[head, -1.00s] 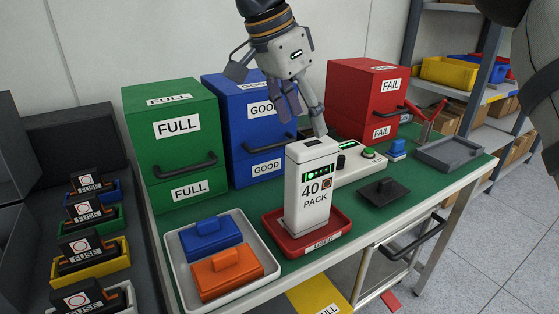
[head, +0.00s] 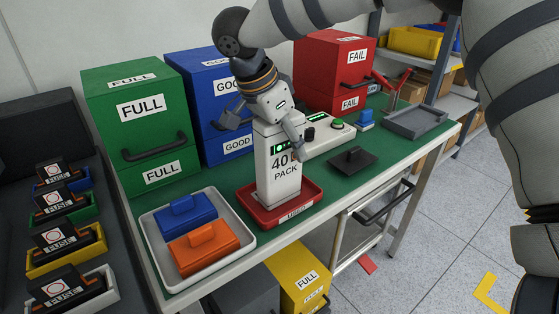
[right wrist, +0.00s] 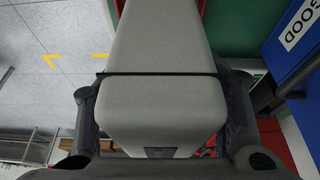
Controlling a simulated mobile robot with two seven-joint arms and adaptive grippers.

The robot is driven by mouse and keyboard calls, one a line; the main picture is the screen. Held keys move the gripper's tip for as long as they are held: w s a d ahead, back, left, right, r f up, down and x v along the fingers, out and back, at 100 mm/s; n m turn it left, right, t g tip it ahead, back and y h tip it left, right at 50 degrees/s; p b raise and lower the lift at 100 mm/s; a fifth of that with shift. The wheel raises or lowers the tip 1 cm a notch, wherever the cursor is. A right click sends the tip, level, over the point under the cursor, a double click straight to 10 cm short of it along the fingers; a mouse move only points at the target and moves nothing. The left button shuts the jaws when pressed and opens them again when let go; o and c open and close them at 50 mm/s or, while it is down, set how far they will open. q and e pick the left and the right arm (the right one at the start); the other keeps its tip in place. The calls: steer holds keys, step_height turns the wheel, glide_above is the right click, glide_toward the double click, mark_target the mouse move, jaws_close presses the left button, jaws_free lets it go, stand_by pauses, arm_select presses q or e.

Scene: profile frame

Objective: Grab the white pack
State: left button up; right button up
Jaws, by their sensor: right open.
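The white pack (head: 279,188), marked "40 PACK" with a row of green lights, stands upright in a red tray (head: 304,207) labelled USED. My right gripper (head: 262,134) comes down over the pack's top, one finger on each side. In the right wrist view the pack (right wrist: 160,110) fills the space between the open fingers (right wrist: 160,108), with the fingers close to its two sides. I cannot tell whether they touch it. My left gripper is not in view.
Green (head: 148,120), blue (head: 205,90) and red (head: 333,70) boxes stand along the back. A white tray (head: 163,263) with blue and orange blocks lies left of the pack. A device with a green button (head: 337,124), a dark plate (head: 352,159) and a grey tray (head: 415,122) are to the right.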

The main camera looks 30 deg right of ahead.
jaws_close()
steer(key=shift+r, duration=0.1)
steer(key=shift+w+r, duration=0.1)
steer(key=shift+r, duration=0.25)
steer(key=s+a+r, duration=0.3)
steer(key=s+r, duration=0.3)
steer(key=s+a+r, duration=0.3)
steer(key=s+r, duration=0.3)
steer(key=shift+s+a+r+p, duration=0.15)
steer(key=shift+s+a+p, duration=0.15)
steer(key=shift+p, duration=0.1)
